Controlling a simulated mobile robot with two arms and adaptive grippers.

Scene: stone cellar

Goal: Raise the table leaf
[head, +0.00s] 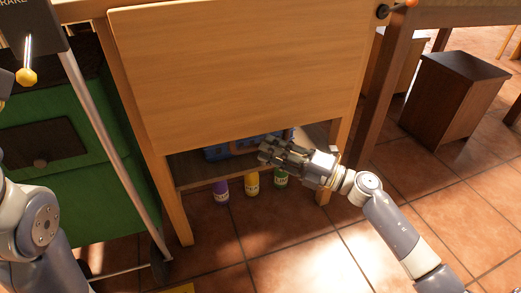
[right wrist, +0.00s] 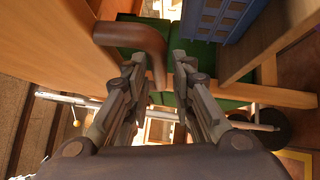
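The table leaf (head: 240,75) is a light wooden panel hanging down steeply at the table's side in the head view. My right gripper (head: 270,153) is just below the leaf's lower edge, near its right part. In the right wrist view the right gripper (right wrist: 162,60) is open, its fingers spread apart. A brown, bent wooden bar (right wrist: 132,36) shows at the fingertips, its end reaching down between them; I cannot tell whether they touch it. The leaf's underside (right wrist: 55,60) probably fills the left of that view. My left arm is at the left edge; its gripper is not in view.
Purple (head: 221,192), yellow (head: 252,184) and green (head: 281,178) bottles stand on the floor below the leaf. A blue crate (head: 218,151) is behind them.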

